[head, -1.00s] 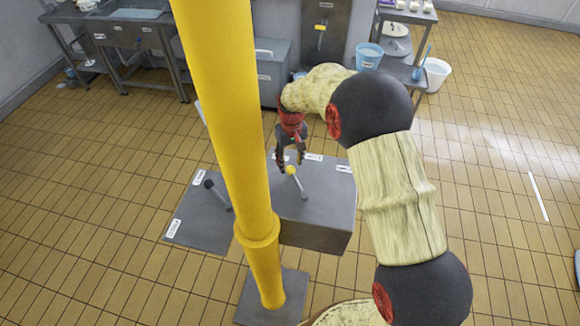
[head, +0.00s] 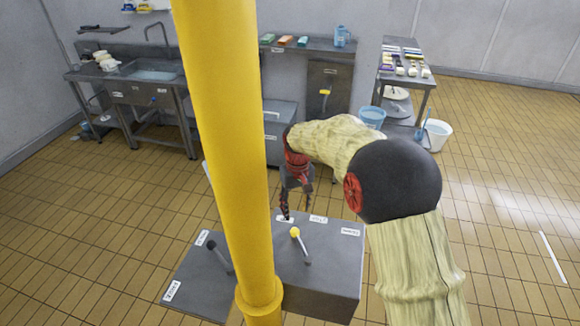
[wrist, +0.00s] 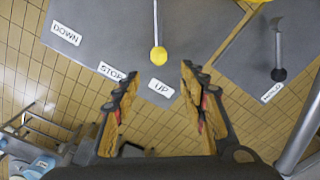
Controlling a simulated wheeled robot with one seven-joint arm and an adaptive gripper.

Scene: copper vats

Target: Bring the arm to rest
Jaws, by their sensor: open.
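My gripper (head: 297,205) hangs above the far edge of a grey control box, fingers pointing down. In the wrist view my gripper (wrist: 155,85) is open, with nothing between its fingers. A lever with a yellow knob (head: 294,232) stands on the grey box (head: 325,280), just in front of my gripper and apart from it. In the wrist view the yellow knob (wrist: 158,54) lies beyond the fingertips, near the label UP (wrist: 161,88). Labels STOP (wrist: 111,72) and DOWN (wrist: 66,34) are on the same box.
A black-knobbed lever (head: 218,254) stands on a second grey panel at left. A yellow pole (head: 222,130) rises in front of the boxes. A sink bench (head: 140,85), a grey cabinet (head: 280,125) and a side table (head: 405,80) stand behind. Tiled floor is open at right.

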